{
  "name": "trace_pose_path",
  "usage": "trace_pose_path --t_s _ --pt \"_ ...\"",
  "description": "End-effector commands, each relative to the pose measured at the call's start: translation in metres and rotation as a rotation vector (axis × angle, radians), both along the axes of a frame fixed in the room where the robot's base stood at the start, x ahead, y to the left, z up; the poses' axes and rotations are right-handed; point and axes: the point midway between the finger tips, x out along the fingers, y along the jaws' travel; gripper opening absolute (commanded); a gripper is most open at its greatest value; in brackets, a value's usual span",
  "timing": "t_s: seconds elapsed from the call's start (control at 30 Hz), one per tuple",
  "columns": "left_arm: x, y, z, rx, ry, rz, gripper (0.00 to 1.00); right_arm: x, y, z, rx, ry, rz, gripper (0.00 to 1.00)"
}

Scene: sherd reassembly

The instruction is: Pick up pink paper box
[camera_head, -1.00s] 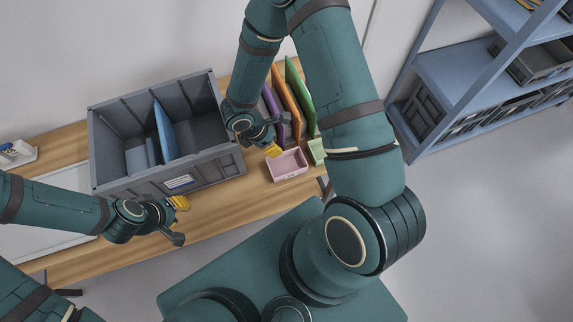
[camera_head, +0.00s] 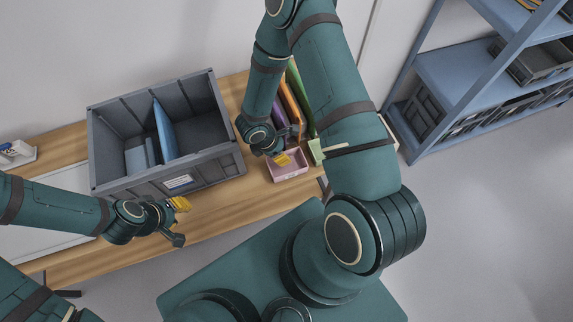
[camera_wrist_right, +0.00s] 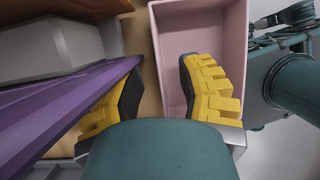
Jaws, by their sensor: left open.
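The pink paper box (camera_head: 290,178) is open-topped and sits on the table's right end. It also shows in the right wrist view (camera_wrist_right: 200,35). My right gripper (camera_head: 284,159) is at the box; its open yellow fingers (camera_wrist_right: 161,66) straddle the box's left wall in the right wrist view. One finger is over the inside of the box, the other outside beside a purple folder. Whether they touch the wall, I cannot tell. My left gripper (camera_head: 180,204) is open and empty at the table's front edge, below the grey crate.
The grey crate (camera_head: 210,172) holds blue items on the wooden table (camera_head: 215,205). Purple (camera_wrist_right: 60,105), orange (camera_head: 291,108) and green (camera_head: 300,95) folders stand behind the pink box. A light green box (camera_head: 315,152) is close on its right. Blue shelving (camera_head: 450,75) stands farther right.

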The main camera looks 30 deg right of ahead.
Motion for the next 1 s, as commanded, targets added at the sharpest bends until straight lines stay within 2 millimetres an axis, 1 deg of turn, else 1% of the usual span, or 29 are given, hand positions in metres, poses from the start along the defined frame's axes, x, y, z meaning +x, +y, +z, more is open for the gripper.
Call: trace_pose_path --t_s 0.03,0.27,0.3,0.37,0.4,0.87,0.93,1.0 --pt "0.0 0.0 0.0 0.0 0.0 0.0 0.34 -0.003 -0.006 -0.001 -0.012 0.005 -0.01 0.36" --pt "0.0 0.0 -0.003 0.0 0.0 0.0 0.34 -0.003 -0.007 -0.002 -0.015 0.006 -0.012 0.36" --pt "0.0 0.0 -0.002 0.0 0.0 0.0 0.34 -0.003 -0.007 -0.001 -0.015 0.007 -0.014 0.29" --pt "0.0 0.0 -0.002 0.0 0.0 0.0 0.34 -0.003 -0.008 -0.001 -0.016 0.007 -0.014 0.08" --pt "0.0 0.0 -0.002 0.0 0.0 0.0 0.34 -0.004 -0.008 -0.001 -0.016 0.008 -0.014 0.0" --pt "0.0 0.0 0.0 0.0 0.0 0.0 0.34 -0.005 -0.008 0.0 -0.018 0.01 -0.015 0.0" --pt "0.0 0.0 0.001 0.0 0.0 0.0 0.34 -0.004 -0.008 0.004 -0.017 0.008 -0.014 0.0" --pt "0.0 0.0 0.001 0.0 0.0 0.0 0.34 -0.004 -0.008 0.014 -0.017 0.007 -0.014 0.0"
